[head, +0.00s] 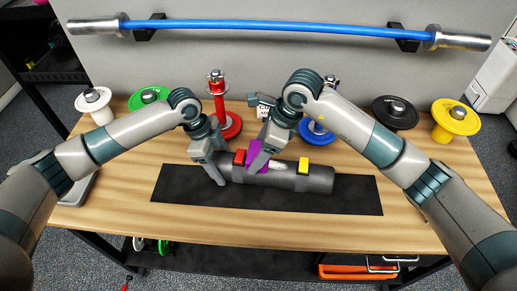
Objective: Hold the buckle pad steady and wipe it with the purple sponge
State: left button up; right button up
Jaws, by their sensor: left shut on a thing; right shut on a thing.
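The buckle pad (318,180) is a dark grey cylinder with a red buckle (240,157) and a yellow buckle (303,165) on top. It lies lengthwise on a black mat (360,196). My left gripper (219,180) is shut on the pad's left end. My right gripper (254,168) is shut on the purple sponge (258,149), just right of the red buckle and over the pad. A pale patch (270,165) shows on the pad beside the sponge. My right gripper partly hides the sponge, and I cannot tell if the sponge touches the pad.
Behind the pad stand a red weight stand (217,105) and a blue one (318,132). Green (148,98), white (93,103), black (395,112) and yellow (455,120) plates stand along the sides. The wooden table (300,234) is clear in front of the mat. A blue barbell (270,27) hangs behind.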

jog(key=shift+f, duration=0.55)
jog(key=shift+d, duration=0.15)
jog(key=shift+s+d, duration=0.2)
jog(key=shift+d, duration=1.5)
jog(key=shift+s+d, duration=0.2)
jog(key=shift+d, duration=1.5)
jog(key=shift+a, duration=0.15)
jog(key=shift+w+a, duration=0.2)
jog(key=shift+a, duration=1.5)
jog(key=shift+w+a, duration=0.2)
jog(key=shift+a, duration=1.5)
jog(key=shift+d, duration=0.15)
jog(key=shift+s+d, duration=0.2)
jog(key=shift+d, duration=1.5)
jog(key=shift+s+d, duration=0.2)
jog(key=shift+d, duration=1.5)
jog(key=shift+a, duration=0.2)
